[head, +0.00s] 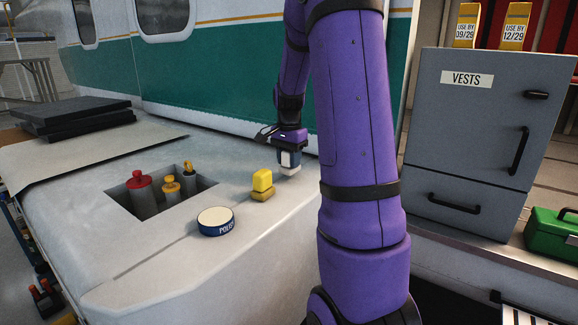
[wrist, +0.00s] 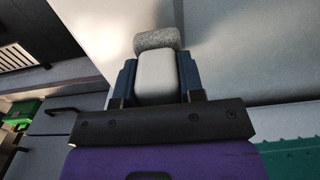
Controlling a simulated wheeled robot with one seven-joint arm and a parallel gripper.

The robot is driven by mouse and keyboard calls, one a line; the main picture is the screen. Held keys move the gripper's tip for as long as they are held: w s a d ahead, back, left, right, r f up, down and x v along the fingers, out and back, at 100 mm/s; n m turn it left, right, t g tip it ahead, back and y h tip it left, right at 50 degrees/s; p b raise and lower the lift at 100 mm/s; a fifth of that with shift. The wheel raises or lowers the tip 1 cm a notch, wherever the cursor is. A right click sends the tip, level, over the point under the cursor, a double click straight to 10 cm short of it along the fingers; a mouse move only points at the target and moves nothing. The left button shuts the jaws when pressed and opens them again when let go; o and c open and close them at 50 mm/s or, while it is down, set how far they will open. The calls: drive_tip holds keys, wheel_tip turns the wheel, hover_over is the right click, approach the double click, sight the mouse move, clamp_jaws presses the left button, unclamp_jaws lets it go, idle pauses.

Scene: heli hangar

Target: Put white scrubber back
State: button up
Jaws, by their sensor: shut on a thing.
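The white scrubber (head: 290,169) is in my gripper (head: 289,157) above the right back part of the grey worktop in the head view. Its lower end is at or just above the surface; I cannot tell if it touches. In the wrist view the white scrubber (wrist: 156,75) has a pale smooth body and a grey rough pad at its far end. The dark blue fingers of my gripper (wrist: 157,80) are shut on both sides of its body.
A round polish tin (head: 216,220) lies in front of the yellow scrubber. A recess (head: 203,183) to the left holds red-topped and yellow-topped items. Black slabs (head: 72,112) lie at the far left. A grey vests cabinet (head: 487,110) and green box (head: 552,232) stand at right.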

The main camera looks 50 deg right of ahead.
drive_tip(key=shift+f, duration=1)
drive_tip(key=shift+f, duration=0.15)
drive_tip(key=o, duration=0.9)
